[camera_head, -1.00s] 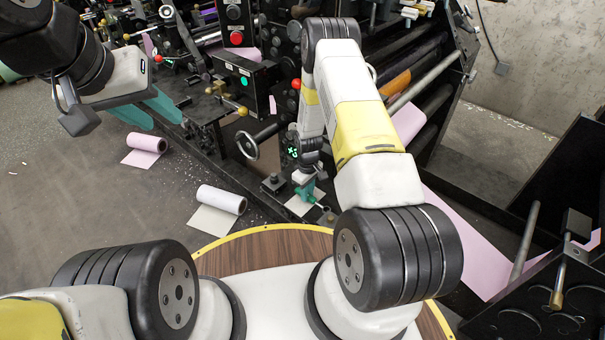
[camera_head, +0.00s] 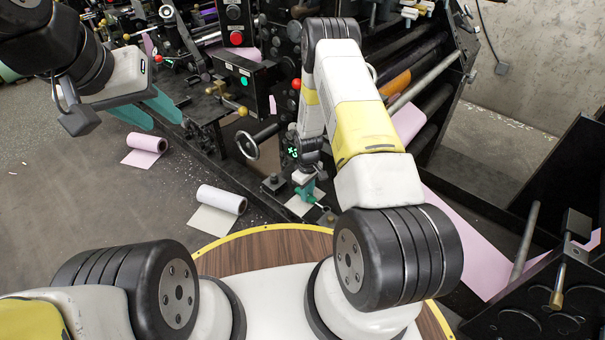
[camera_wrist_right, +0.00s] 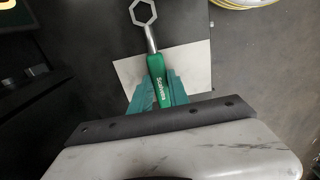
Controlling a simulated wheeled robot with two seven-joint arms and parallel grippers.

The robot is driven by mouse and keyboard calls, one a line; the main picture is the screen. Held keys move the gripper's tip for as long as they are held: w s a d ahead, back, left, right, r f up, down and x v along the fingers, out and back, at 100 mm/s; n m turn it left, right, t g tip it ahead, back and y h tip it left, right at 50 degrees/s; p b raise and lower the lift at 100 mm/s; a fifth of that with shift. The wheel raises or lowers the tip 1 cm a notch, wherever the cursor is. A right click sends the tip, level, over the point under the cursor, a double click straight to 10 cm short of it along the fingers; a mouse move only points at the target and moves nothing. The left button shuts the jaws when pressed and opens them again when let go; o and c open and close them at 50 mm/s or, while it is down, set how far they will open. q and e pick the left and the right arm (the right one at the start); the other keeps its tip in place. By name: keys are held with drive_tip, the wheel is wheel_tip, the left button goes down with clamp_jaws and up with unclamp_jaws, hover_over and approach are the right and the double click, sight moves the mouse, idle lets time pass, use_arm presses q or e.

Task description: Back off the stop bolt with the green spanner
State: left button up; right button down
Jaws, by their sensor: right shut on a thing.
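The green spanner (camera_wrist_right: 155,62) is in my right gripper (camera_wrist_right: 160,88), whose teal fingers are shut on its green handle. Its bare metal ring end points away to the top of the right wrist view, and no bolt shows inside the ring. In the head view my right gripper (camera_head: 307,190) is low beside the machine, above a pale sheet. I cannot tell which part is the stop bolt; a dark bolt-like block (camera_head: 273,183) stands just left of that gripper. My left gripper (camera_head: 150,112) is raised at the upper left, its teal fingers apart and empty.
The pale sheet (camera_wrist_right: 195,72) lies under the spanner. A handwheel (camera_head: 247,145) and the black press frame stand close behind my right gripper. A pink roll (camera_head: 148,143) and a white roll (camera_head: 222,199) lie on the floor at left, with free floor around them.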

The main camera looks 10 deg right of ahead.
drive_tip(key=shift+r, duration=3)
